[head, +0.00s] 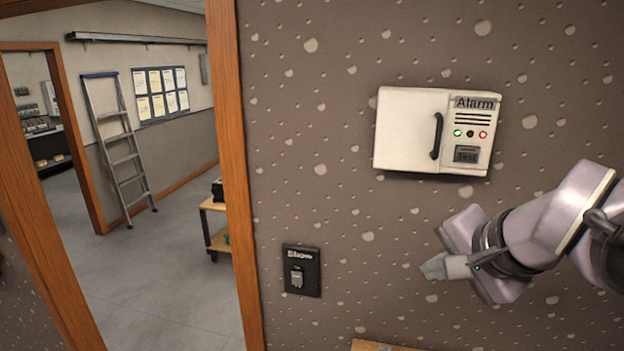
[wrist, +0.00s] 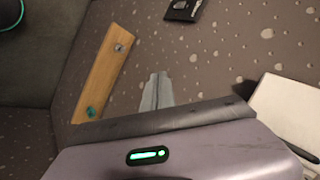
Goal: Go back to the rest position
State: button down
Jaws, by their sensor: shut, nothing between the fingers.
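My gripper (head: 432,268) is at the right of the head view, in front of the speckled wall, below the white alarm box and to the right of the black wall switch. Its fingers are together and hold nothing. In the wrist view the closed fingertips (wrist: 160,78) point toward the wall, with nothing between them. My purple and grey arm comes in from the right edge of the head view.
The white alarm box (head: 410,130) hangs closed on the wall. A black plate with a switch (head: 301,271) sits lower left. A wooden strip (wrist: 104,72) with a green knob shows in the wrist view. A wooden doorway (head: 232,180) opens left onto a room with a ladder (head: 120,150).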

jog(key=s+a+f+n+g+b, duration=0.1)
jog(key=s+f+b, duration=0.4)
jog(key=f, duration=0.8)
jog(key=s+a+f+n+b, duration=0.3)
jog(key=s+a+f+b, duration=0.3)
jog(key=f+b, duration=0.4)
jog(key=s+a+f+n+g+b, duration=0.1)
jog(key=s+a+f+n+b, duration=0.2)
jog(key=f, duration=1.4)
jog(key=s+b, duration=0.2)
jog(key=b, duration=0.3)
jog(key=shift+s+a+f+g, duration=0.2)
jog(key=shift+f+g, duration=0.1)
jog(key=shift+f, duration=0.05)
